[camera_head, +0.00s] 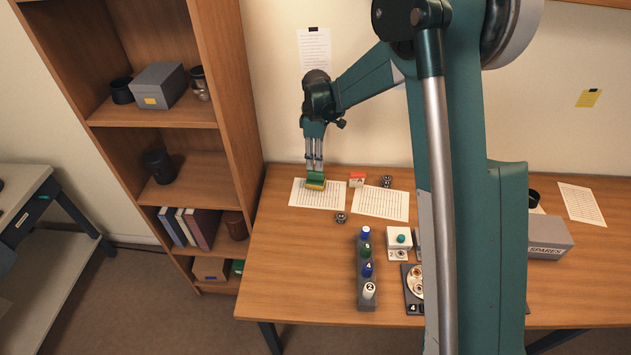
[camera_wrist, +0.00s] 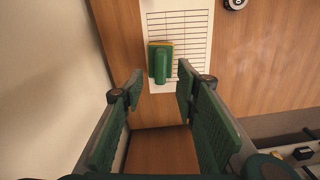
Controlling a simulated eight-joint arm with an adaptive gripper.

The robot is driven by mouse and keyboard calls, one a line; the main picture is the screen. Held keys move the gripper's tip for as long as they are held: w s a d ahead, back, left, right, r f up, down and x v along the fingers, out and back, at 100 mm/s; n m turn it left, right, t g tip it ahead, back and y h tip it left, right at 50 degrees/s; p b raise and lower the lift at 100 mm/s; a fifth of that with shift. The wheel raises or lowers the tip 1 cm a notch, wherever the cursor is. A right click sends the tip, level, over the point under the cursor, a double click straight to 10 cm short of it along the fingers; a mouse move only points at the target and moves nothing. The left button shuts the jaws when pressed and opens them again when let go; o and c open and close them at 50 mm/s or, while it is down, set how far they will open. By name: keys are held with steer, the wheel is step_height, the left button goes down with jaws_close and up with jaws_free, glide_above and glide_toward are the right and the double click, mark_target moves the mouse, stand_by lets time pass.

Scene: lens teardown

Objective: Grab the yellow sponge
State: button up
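The yellow sponge (camera_head: 315,186) lies on a printed sheet (camera_head: 298,195) at the left part of the table. It also shows in the wrist view (camera_wrist: 160,63), as a yellow pad mostly covered by a green top with a raised green grip. My gripper (camera_head: 315,170) points down over the sponge in the head view. In the wrist view my gripper (camera_wrist: 160,85) is open and empty, with its two green-padded fingers spread apart. The sponge is ahead of the fingertips, roughly in line with the gap and not between them. The exact height above the sponge is unclear.
A second sheet (camera_head: 382,204), a red-and-white block (camera_head: 357,180) and small dark round parts (camera_head: 341,218) lie nearby. A grey rack (camera_head: 367,304) holds several colored bottles. A wooden shelf (camera_head: 236,85) stands to the left. The table's front left area is clear.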

mark_target(316, 173)
steer(key=shift+f, duration=1.3)
steer(key=shift+a+f+b, duration=0.1)
steer(key=shift+f+b, duration=0.25)
steer(key=shift+f, duration=2.25)
steer(key=c, duration=0.9)
